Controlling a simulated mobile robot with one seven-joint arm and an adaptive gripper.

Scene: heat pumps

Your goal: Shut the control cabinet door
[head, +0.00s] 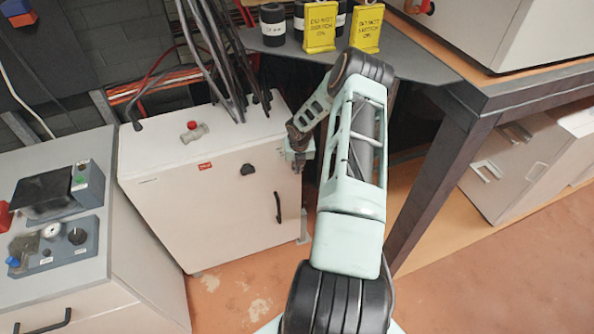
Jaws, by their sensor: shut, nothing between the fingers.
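The control cabinet (165,150) is a white box with cables entering its top, standing left of my arm. Its door (215,215) faces me, with a red label, a black knob (247,170) and a black handle (278,207) near the right side. The door looks close to flush with the cabinet; I cannot tell whether a small gap remains. My gripper (297,162) is at the upper right edge of the door, small and partly hidden by my arm. It is shut and empty. Whether it touches the door is unclear.
A grey control console (60,235) stands close on the left. A dark table (425,60) with yellow signs (320,27) and black cylinders is behind my arm, its leg to the right. A red-handled valve (194,130) sits on the cabinet top. The floor in front is clear.

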